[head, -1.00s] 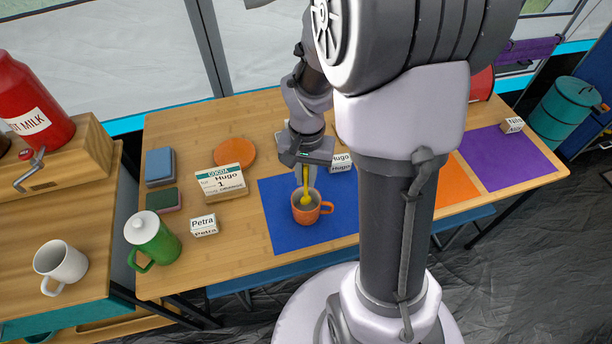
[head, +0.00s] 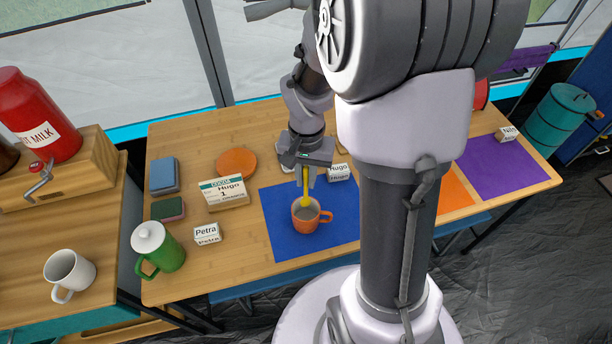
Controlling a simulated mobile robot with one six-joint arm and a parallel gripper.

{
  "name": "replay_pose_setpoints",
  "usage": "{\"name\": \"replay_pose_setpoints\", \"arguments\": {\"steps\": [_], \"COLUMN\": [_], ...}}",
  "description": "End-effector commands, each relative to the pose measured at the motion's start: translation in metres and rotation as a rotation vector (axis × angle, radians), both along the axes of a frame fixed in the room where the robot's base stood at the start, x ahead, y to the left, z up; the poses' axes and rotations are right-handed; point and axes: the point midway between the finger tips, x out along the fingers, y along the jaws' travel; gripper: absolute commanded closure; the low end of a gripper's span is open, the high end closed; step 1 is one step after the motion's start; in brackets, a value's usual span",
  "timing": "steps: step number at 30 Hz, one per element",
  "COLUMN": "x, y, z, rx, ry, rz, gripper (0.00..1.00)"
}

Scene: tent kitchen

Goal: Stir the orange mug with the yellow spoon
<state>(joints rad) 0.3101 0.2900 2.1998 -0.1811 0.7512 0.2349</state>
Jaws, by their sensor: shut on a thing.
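The orange mug (head: 306,222) stands upright on the blue mat (head: 283,240), its handle to the right. A brownish liquid shows inside it. The yellow spoon (head: 306,186) hangs upright from my gripper (head: 306,168), which is shut on its upper end. The spoon's lower end is at the mug's opening, near the back rim. I cannot tell how deep it reaches into the liquid.
A Hugo name block (head: 339,173) stands behind the mug. To the left are the cocoa order card (head: 222,190), a Petra block (head: 207,234), a green jug (head: 160,250) and an orange disc (head: 236,162). A white mug (head: 70,274) stands on the side counter.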

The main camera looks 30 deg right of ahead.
Motion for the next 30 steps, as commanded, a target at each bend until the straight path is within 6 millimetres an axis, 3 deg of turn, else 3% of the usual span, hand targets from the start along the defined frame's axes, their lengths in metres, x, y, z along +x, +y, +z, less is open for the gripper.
{"name": "replay_pose_setpoints", "arguments": {"steps": [8, 20, 30], "x": [0.0, 0.0, 0.0], "y": [0.0, 0.0, 0.0], "z": [0.002, 0.053, 0.05], "rx": [0.0, -0.001, 0.0], "ry": [0.0, -0.001, 0.0], "rz": [0.0, 0.0, 0.0], "gripper": [1.0, 1.0, 1.0]}}
